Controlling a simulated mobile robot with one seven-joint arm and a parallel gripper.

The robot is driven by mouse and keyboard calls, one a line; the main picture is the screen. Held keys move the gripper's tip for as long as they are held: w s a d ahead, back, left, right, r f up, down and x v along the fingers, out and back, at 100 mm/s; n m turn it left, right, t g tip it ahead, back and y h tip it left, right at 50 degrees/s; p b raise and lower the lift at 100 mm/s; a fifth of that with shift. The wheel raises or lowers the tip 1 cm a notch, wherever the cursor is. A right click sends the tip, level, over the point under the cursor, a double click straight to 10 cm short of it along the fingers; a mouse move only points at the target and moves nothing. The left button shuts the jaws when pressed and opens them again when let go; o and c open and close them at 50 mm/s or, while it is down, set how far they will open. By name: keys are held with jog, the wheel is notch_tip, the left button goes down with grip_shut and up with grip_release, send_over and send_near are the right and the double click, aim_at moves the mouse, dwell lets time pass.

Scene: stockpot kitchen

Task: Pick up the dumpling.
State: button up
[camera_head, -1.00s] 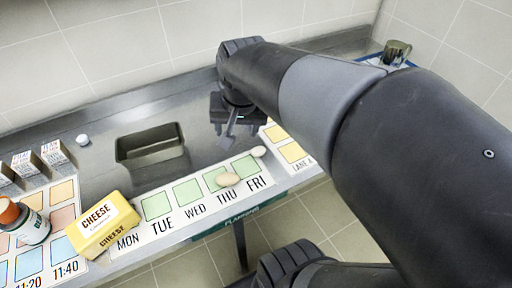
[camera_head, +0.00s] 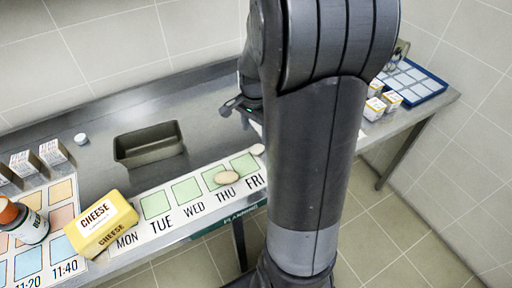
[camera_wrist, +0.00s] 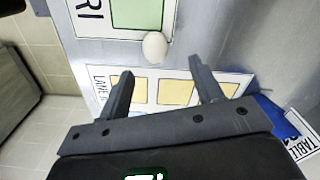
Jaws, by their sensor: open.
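Two pale rounded things lie on the day planner strip (camera_head: 152,228); I cannot tell for sure which is the dumpling. One tan oval (camera_head: 227,177) lies at the THU square. A smaller whitish oval (camera_head: 257,149) lies at the upper edge of the strip by FRI; it also shows in the wrist view (camera_wrist: 155,47), just beyond my fingertips and roughly between their lines. My gripper (camera_wrist: 161,68) is open and empty, pointing toward the whitish oval. In the head view my gripper (camera_head: 238,106) is partly hidden by my arm, above the counter.
A cheese block (camera_head: 101,222), a bottle (camera_head: 28,224) and small cartons (camera_head: 53,152) stand left. A blue-edged tray (camera_head: 420,86) and more cartons (camera_head: 375,107) are right. The counter's back is mostly clear.

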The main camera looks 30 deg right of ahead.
aim_at(257, 147)
jog(key=shift+s+d+f, duration=0.1)
jog(key=shift+s+f, duration=0.1)
jog(key=shift+f, duration=1.55)
jog(key=shift+s+f, duration=0.2)
jog(key=shift+f, duration=1.55)
jog(key=shift+c, duration=0.4)
jog(key=c, duration=1)
jog(key=shift+r, duration=0.15)
